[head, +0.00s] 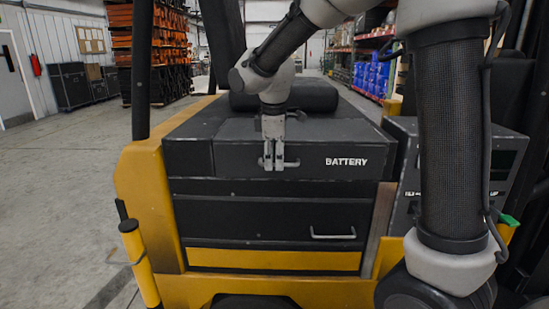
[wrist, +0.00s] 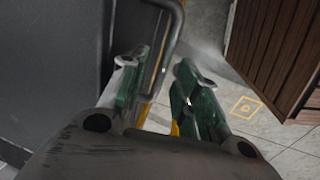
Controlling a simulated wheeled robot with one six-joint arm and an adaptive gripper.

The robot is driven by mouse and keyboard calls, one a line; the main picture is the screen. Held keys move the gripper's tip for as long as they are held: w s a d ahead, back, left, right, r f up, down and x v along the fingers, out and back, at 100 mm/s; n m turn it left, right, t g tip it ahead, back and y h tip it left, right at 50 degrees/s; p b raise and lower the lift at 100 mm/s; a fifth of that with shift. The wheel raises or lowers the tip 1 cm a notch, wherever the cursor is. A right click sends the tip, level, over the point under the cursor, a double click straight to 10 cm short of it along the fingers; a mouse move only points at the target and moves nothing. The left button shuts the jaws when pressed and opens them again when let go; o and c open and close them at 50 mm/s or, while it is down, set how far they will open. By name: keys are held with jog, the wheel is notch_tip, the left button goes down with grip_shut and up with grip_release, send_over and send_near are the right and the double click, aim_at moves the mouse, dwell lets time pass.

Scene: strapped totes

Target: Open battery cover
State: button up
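The dark battery cover (head: 345,145), marked BATTERY in white, lies closed on top of the yellow and black vehicle. A small metal handle (head: 291,164) sits on its front face, left of the lettering. My gripper (head: 272,164) is in front of this handle, pointing down. In the wrist view my gripper (wrist: 160,72) is open, with green-padded fingers apart. The grey handle bar (wrist: 168,42) reaches into the gap, nearer the left finger. I cannot tell whether it touches the finger. My gripper hides part of the handle in the head view.
A lower handle (head: 333,235) sits on the black front panel below. A black padded seat (head: 290,95) is behind the cover. A dark post (head: 141,70) stands at the left and a grey console (head: 405,175) at the right. Open floor (head: 60,190) lies to the left.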

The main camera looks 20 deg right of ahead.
grip_shut()
jog(key=shift+r, duration=0.1)
